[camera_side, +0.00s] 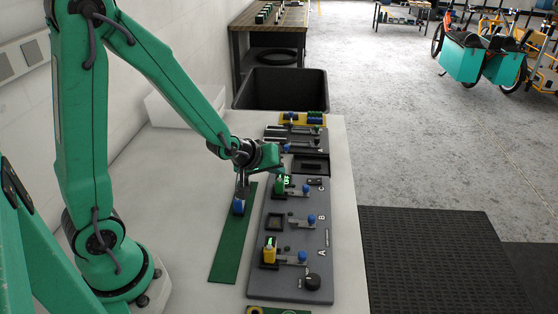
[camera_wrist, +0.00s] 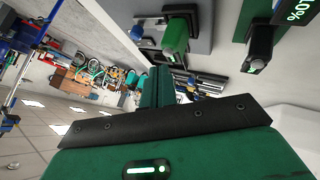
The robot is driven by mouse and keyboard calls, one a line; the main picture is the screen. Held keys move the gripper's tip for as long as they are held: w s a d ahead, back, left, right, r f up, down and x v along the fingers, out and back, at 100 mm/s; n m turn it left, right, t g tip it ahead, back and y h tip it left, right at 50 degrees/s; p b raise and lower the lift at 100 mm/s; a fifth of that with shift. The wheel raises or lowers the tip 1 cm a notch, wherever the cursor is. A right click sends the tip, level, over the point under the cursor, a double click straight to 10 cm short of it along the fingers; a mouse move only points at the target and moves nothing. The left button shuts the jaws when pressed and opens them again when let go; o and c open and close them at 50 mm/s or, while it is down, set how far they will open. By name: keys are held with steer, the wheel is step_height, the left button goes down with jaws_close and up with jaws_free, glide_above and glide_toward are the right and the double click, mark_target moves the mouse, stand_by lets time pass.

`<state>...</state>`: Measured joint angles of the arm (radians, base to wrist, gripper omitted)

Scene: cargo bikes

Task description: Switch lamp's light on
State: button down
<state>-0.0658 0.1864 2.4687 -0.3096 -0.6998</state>
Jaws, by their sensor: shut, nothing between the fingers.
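I cannot clearly make out a lamp in either view. A dark grey panel (camera_side: 290,240) carries labelled stations with blue-handled levers. A yellow block (camera_side: 270,250) stands in the front station and a green block (camera_side: 281,184) in the rear one; the socket (camera_side: 275,222) between them looks empty. A green block (camera_wrist: 175,38) also shows in the wrist view. My gripper (camera_side: 282,166) is above the panel's rear part, near the green block; contact cannot be told. Its shut fingers (camera_wrist: 160,88) show in the wrist view with nothing held.
A black knob (camera_side: 312,282) is at the panel's front right. A blue item (camera_side: 238,205) stands on a green strip (camera_side: 229,245) left of the panel. A black bin (camera_side: 284,88) is behind the table. A display (camera_wrist: 298,10) reading about 10% shows in the wrist view.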

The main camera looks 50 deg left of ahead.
steer(key=shift+d+f, duration=0.15)
steer(key=shift+f, duration=0.45)
stand_by(0.7)
steer(key=shift+r, duration=0.6)
steer(key=shift+r, duration=0.1)
stand_by(0.4)
steer(key=shift+r, duration=2.9)
